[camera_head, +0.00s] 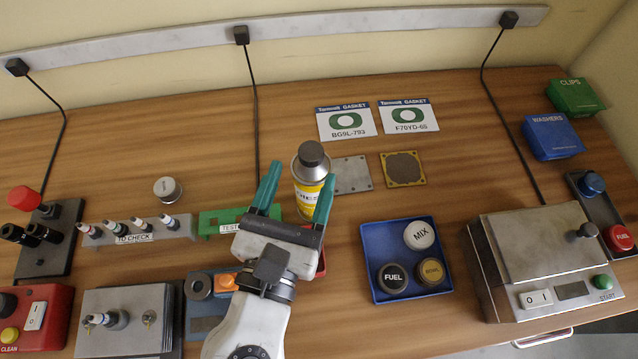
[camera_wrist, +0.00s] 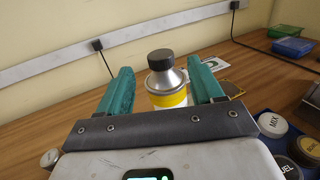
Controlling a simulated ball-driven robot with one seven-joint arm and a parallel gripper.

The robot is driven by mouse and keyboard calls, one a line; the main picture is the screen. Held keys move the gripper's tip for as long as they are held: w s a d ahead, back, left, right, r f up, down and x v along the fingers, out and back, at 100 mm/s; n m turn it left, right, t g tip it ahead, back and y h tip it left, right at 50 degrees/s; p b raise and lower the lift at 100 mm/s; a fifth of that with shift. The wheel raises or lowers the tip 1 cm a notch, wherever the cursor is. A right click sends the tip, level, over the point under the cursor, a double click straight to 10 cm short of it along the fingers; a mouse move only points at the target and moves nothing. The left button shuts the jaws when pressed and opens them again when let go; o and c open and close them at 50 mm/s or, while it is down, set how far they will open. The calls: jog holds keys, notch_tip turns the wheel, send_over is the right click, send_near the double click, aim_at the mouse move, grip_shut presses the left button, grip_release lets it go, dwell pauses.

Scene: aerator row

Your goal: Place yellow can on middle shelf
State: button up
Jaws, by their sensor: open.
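The yellow can (camera_head: 309,184) has a yellow body, a grey metal shoulder and a dark cap, and stands upright on the wooden bench. It also shows in the wrist view (camera_wrist: 165,82). My gripper (camera_head: 296,190) is open, with its green fingers spread on either side of the can. In the wrist view the can shows between the two fingers (camera_wrist: 160,88), a little beyond them. I cannot tell whether a finger touches it. The can's lower part is partly hidden in the wrist view. No shelf shows in either view.
A blue tray (camera_head: 371,279) with several round lidded pots lies right of my gripper. Gasket plates (camera_head: 403,168) lie right of the can. A green test holder (camera_head: 212,222) and a grey plug rack (camera_head: 101,231) stand left. A metal machine (camera_head: 488,272) stands at right.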

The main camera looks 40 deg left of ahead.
aim_at(307, 162)
jog(key=shift+p+x, duration=0.5)
jog(key=shift+x, duration=3)
jog(key=shift+r, duration=0.1)
grip_shut()
